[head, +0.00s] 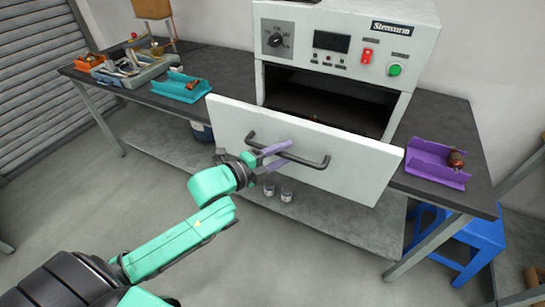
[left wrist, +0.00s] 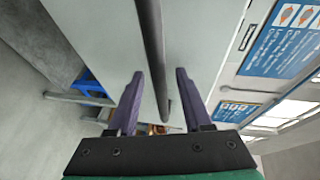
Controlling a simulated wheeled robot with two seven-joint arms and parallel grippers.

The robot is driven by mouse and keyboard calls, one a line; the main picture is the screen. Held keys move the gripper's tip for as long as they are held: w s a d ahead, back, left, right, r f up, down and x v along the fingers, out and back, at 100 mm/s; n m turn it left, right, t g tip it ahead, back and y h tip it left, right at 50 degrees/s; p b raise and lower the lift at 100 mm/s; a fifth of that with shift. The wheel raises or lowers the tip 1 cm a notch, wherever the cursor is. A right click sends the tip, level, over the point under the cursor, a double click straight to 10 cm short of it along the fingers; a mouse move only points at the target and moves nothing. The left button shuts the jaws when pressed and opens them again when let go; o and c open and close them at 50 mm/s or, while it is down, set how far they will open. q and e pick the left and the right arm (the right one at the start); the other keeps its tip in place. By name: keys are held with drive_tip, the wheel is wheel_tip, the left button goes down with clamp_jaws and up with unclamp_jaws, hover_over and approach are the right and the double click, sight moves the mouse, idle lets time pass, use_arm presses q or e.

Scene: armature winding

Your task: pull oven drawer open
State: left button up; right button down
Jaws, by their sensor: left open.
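The grey oven (head: 345,50) stands on the dark workbench at the back. Its drawer, with a broad white front panel (head: 235,118), stands out from the oven body, and the dark opening (head: 325,100) shows behind and above it. A dark bar handle (head: 313,162) runs across the panel. My left gripper (head: 289,151) is at the handle, its purple fingers pointing at the panel. In the left wrist view the handle bar (left wrist: 152,45) passes between the two open fingers (left wrist: 159,73), with a gap on either side. My right gripper is in neither view.
A purple tray (head: 430,165) with a small part lies on the bench (head: 455,115) at right. A teal tray (head: 180,88) and a grey bin (head: 130,70) stand at left. A blue stool (head: 480,240) is below right. The floor in front is clear.

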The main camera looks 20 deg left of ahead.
use_arm(q)
drive_tip(key=p+v, duration=0.4)
drive_tip(key=v, duration=1)
drive_tip(key=shift+s, duration=0.25)
